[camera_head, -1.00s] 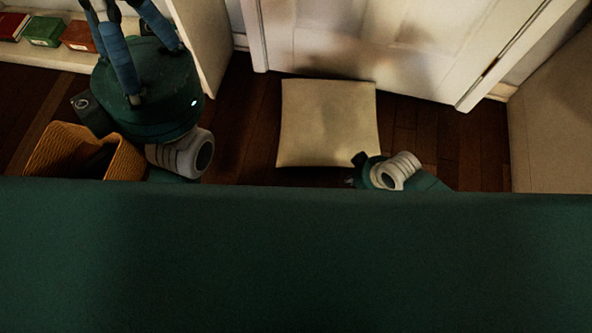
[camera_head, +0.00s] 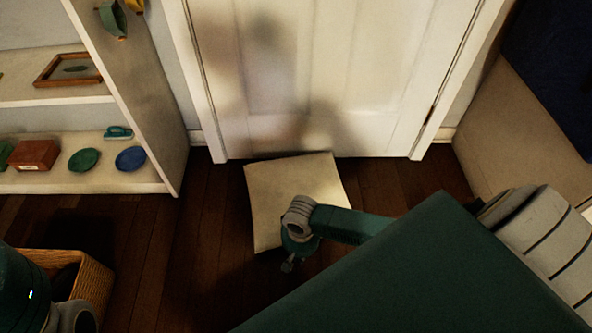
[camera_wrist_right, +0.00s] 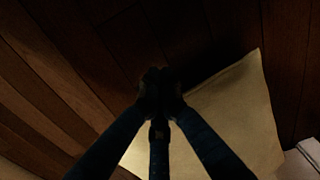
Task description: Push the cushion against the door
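The cushion (camera_head: 275,185) is a pale, square pad on the dark wood floor in the head view. Its far edge lies along the foot of the white door (camera_head: 350,80); its far right corner appears to meet the door, but I cannot tell contact for sure. My right gripper (camera_head: 288,267) points down at the near edge of the cushion, and the wrist covers part of it. In the right wrist view the fingers come together (camera_wrist_right: 160,88), with the cushion (camera_wrist_right: 240,105) beside and beyond them and nothing seen between them. My left gripper is out of view.
A white shelf unit (camera_head: 90,187) with dishes and boxes stands left of the door. A woven basket (camera_head: 92,285) is on the floor at lower left, close to my left arm. A beige block-like piece (camera_head: 520,150) stands at the right. Floor left of the cushion is clear.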

